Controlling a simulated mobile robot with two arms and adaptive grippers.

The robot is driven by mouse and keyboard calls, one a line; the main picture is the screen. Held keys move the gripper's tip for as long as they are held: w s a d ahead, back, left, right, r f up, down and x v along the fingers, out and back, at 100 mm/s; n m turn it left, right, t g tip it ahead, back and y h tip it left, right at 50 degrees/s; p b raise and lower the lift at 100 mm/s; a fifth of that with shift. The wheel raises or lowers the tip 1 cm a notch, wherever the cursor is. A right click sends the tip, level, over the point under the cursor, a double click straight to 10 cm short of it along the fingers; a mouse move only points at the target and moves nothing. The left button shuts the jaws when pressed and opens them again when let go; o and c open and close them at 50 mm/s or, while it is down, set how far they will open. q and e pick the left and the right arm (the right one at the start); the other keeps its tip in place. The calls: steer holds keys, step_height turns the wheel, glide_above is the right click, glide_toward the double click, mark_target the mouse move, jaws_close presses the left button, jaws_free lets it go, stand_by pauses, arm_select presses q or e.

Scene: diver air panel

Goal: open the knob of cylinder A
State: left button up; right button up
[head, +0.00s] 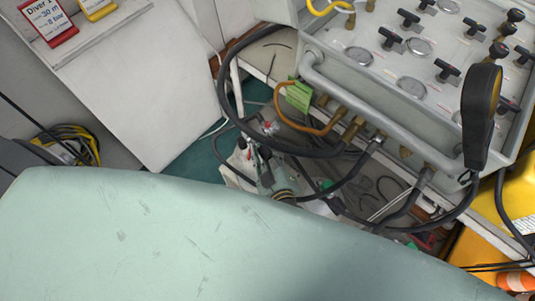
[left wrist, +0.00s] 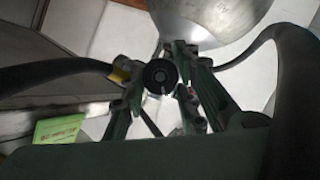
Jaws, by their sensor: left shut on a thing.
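In the left wrist view, a black round knob (left wrist: 160,77) sits between the two fingers of my left gripper (left wrist: 162,82), which is shut on it. A silver rounded cylinder body (left wrist: 210,15) shows just beyond the knob. No letter shows on it, so I cannot tell from the marking which cylinder it is. In the head view, my left gripper (head: 262,160) is small and partly hidden among hoses below the panel, and the knob cannot be made out there. My right gripper is not in view.
A grey control panel (head: 400,65) with black knobs and gauges stands at upper right. Black hoses (head: 290,150) loop around my left gripper. A green tag (head: 299,96) hangs near an orange hose. My pale green arm covers the foreground. Yellow cable (head: 72,142) lies at left.

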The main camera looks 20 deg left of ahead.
arm_select(q)
steer(key=shift+w+d+r+n+t, duration=0.25)
steer(key=shift+n+t, duration=0.15)
steer(key=shift+n, duration=0.1)
steer(key=o, duration=0.9)
steer(key=shift+o, duration=0.7)
steer(key=shift+s+f, duration=0.1)
steer(key=shift+a, duration=0.15)
steer(key=shift+s+f, duration=0.1)
